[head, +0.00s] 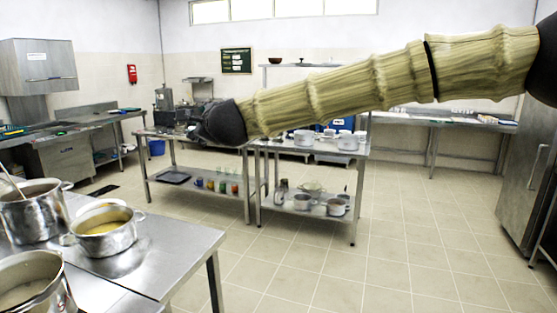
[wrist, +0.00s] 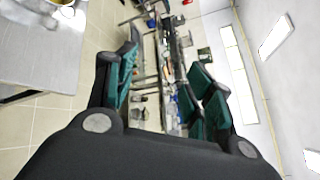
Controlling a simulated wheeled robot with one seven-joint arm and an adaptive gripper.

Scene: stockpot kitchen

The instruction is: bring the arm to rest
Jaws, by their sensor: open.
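My arm (head: 340,85), in a pale ribbed cover, stretches from the right edge of the head view across the room to the left. It ends in my dark gripper (head: 203,124), held in the air in front of the middle steel tables. In the wrist view, my gripper (wrist: 165,62) shows its green-padded fingers spread wide apart. The space between them is empty; only distant tables and floor show through.
A steel table (head: 180,250) at the near left carries several pots, one (head: 103,232) with yellowish soup. A two-level steel table (head: 310,205) with pots stands beyond the arm. A steel fridge (head: 525,180) is at the right. The tiled floor (head: 400,250) is clear.

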